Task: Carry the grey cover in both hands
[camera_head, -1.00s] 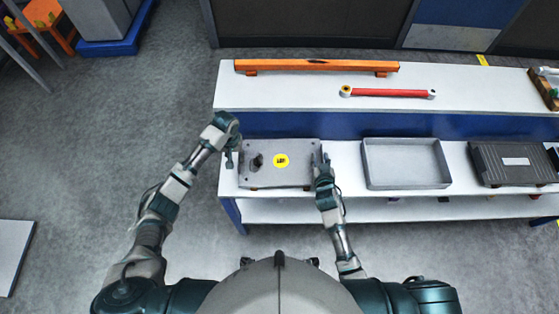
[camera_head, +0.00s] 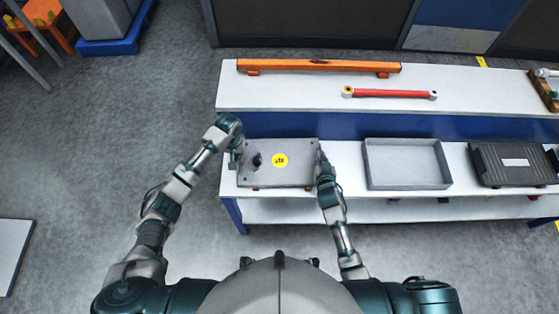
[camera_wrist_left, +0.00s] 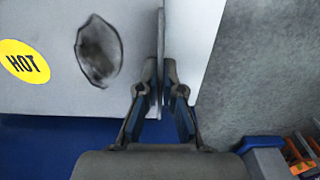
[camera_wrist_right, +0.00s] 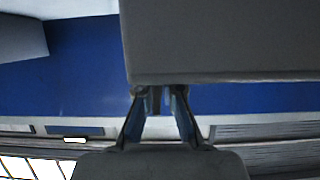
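The grey cover (camera_head: 293,175) is a flat plate with a round yellow label and a dark patch; it lies at the left of the near bench. In the left wrist view the cover (camera_wrist_left: 110,95) has its label reading HOT. My left gripper (camera_head: 238,155) is at its left edge; in the left wrist view its fingers (camera_wrist_left: 161,68) lie close on both sides of that edge, shut on it. My right gripper (camera_head: 320,148) is at the right edge. In the right wrist view its fingertips (camera_wrist_right: 160,92) are partly hidden by a grey panel, so the grip is unclear.
A grey tray (camera_head: 408,187) and a dark ribbed casting (camera_head: 500,178) stand to the right on the near bench. An orange bar (camera_head: 320,66) and a red rod (camera_head: 390,94) lie on the rear shelf. The floor at the left is mostly clear.

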